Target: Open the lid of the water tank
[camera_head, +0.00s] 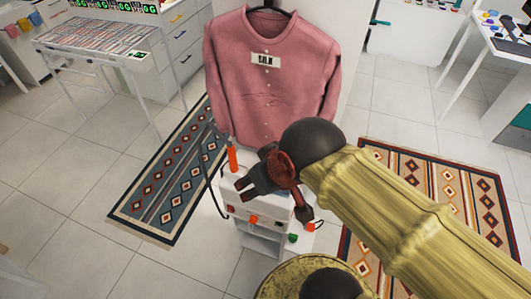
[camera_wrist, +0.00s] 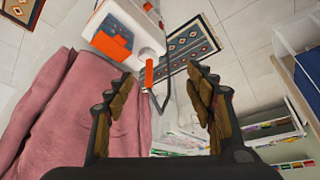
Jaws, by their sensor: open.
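A white steamer unit with orange parts stands on the floor below the hanging shirt; its front (camera_head: 245,228) shows in the head view. Its white body (camera_wrist: 150,22) also shows at the top of the wrist view, with an orange block (camera_wrist: 112,40) on it. I cannot tell which part is the water tank lid. An upright orange handle (camera_head: 232,160) stands at the unit's left; it also shows in the wrist view (camera_wrist: 149,73), in line with the gap between my fingers. My gripper (camera_head: 272,203) is open and empty above the unit, partly hiding its top.
A pink shirt (camera_head: 270,75) hangs behind the unit and fills the left of the wrist view (camera_wrist: 65,115). A dark hose (camera_head: 210,175) loops at the unit's left. Patterned rugs lie left (camera_head: 168,180) and right (camera_head: 435,190). Tiled floor at front left is clear.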

